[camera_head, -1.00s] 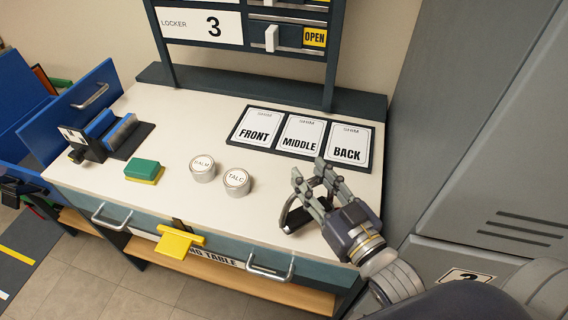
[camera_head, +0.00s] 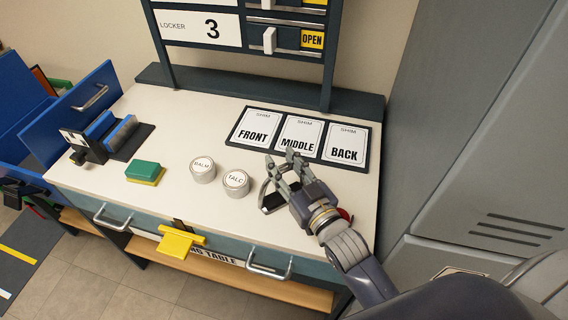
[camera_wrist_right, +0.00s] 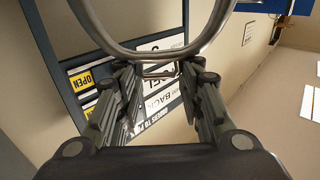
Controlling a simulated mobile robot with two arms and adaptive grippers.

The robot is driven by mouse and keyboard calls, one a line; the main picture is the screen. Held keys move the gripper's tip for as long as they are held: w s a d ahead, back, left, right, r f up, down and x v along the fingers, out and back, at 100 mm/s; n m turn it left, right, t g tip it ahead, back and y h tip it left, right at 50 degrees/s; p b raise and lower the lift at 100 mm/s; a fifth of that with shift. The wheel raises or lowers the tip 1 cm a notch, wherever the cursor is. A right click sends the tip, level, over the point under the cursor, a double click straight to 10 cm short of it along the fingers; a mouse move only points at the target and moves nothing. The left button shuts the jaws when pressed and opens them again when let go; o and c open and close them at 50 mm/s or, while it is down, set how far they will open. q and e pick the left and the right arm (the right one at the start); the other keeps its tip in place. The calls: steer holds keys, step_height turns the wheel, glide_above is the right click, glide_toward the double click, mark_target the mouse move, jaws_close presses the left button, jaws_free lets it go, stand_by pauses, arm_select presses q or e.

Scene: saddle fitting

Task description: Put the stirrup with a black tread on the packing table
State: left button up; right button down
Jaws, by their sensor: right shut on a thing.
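My right gripper (camera_head: 283,167) is over the right part of the white tabletop (camera_head: 215,130), below the shim cards. It is shut on a stirrup (camera_head: 272,201), a metal loop with a dark tread facing the front left. In the right wrist view the stirrup's grey bow (camera_wrist_right: 150,54) curves across the top, beyond the fingertips (camera_wrist_right: 165,76). I cannot tell whether the stirrup touches the tabletop. The table's front label (camera_head: 222,258) reads "NG TABLE"; its start is hidden. My left gripper is not in view.
A talc tin (camera_head: 236,183) stands just left of the stirrup, a balm tin (camera_head: 203,169) beyond it. A shim board (camera_head: 371,150), a green-yellow sponge (camera_head: 145,172) and a brush holder (camera_head: 93,149) are also on the table. A grey cabinet (camera_head: 480,200) borders the right side.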

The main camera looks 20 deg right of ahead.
steer(key=c, duration=1.5)
jaws_free()
steer(key=shift+f, duration=0.2)
steer(key=o, duration=0.4)
steer(key=shift+r, duration=0.1)
steer(key=shift+r, duration=0.2)
steer(key=shift+s+d+f+b, duration=0.1)
steer(key=shift+s+d+b, duration=0.3)
steer(key=shift+s, duration=1.55)
steer(key=shift+s+d+b, duration=0.3)
steer(key=shift+s+d, duration=0.05)
steer(key=shift+s, duration=1.65)
steer(key=shift+s+d+f+b, duration=0.1)
steer(key=shift+s+d+b, duration=0.3)
steer(key=shift+s, duration=1.55)
